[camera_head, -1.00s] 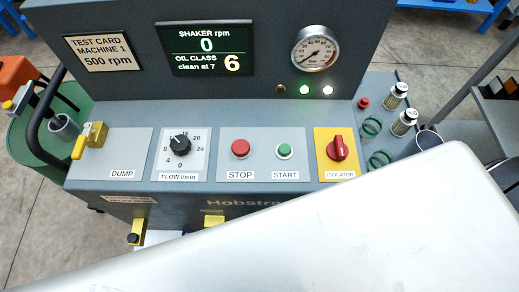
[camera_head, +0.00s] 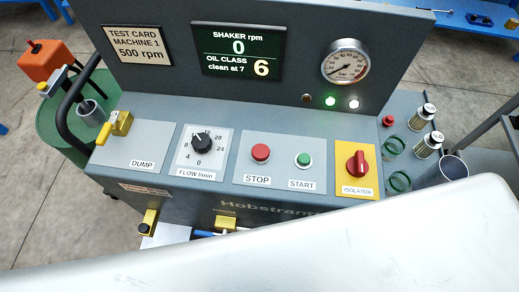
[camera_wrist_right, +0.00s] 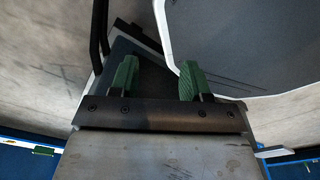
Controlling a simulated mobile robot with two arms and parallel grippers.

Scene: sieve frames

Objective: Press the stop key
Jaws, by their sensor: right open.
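The stop key is a red round button (camera_head: 260,152) on a pale plate labelled STOP, on the sloped front panel of the grey machine. It stands clear, with nothing touching it. A green START button (camera_head: 303,160) is just to its right. My right gripper shows in the right wrist view (camera_wrist_right: 155,80), with its two green fingers apart and nothing between them. The head view shows neither gripper; a large pale surface fills its lower part and hides what lies below the panel.
Beside the keys are a flow dial (camera_head: 201,143), a yellow dump lever (camera_head: 117,128) and a red isolator knob (camera_head: 357,164). The display (camera_head: 238,52) reads shaker 0 rpm and oil class 6.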

